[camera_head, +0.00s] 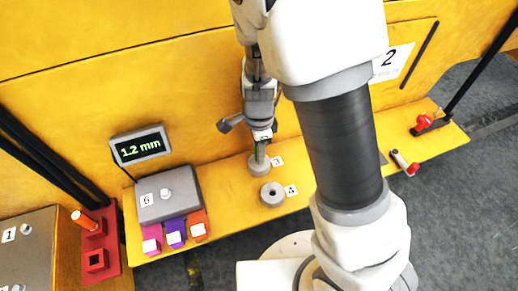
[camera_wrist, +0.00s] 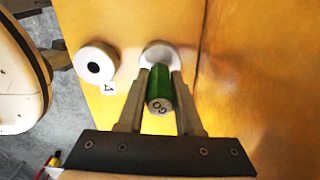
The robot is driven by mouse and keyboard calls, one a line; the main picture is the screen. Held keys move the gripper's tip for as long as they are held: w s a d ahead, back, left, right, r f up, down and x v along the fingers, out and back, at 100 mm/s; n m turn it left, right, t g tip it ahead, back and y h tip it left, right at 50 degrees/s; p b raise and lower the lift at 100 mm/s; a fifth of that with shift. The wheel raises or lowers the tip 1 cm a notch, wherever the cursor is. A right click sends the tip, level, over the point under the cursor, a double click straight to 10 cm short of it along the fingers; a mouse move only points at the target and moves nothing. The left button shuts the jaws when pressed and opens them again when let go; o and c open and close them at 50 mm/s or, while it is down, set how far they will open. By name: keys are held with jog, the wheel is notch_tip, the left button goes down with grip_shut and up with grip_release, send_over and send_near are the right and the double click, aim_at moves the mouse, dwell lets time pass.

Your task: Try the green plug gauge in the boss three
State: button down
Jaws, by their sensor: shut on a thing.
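The green plug gauge (camera_wrist: 160,84) is held between the two fingers of my gripper (camera_wrist: 161,74), its end marked "GO" toward the wrist camera. In the head view the gauge (camera_head: 260,152) shows as a thin green strip under my gripper (camera_head: 261,143). Its far end meets boss three (camera_head: 259,168), a grey round boss beside label 3. In the wrist view boss three (camera_wrist: 158,49) is a pale ring behind the gauge, its bore hidden. I cannot tell whether the gauge tip is inside the bore or only at its mouth.
Boss four (camera_head: 272,194), with an open dark bore, is close in front of boss three. A grey box (camera_head: 168,194) with colored blocks and a display reading "1.2 mm" (camera_head: 140,147) are left. A red rack (camera_head: 97,243) holds an orange-topped piece. A yellow wall rises behind.

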jog(key=shift+f+b, duration=0.35)
jog(key=shift+f, duration=0.2)
dwell(0.9)
jog(key=c, duration=0.5)
grip_release()
notch_tip(320, 180, up, 30)
jog(key=p, duration=1.5)
jog(key=shift+f+p, duration=0.25)
jog(key=shift+p, duration=0.05)
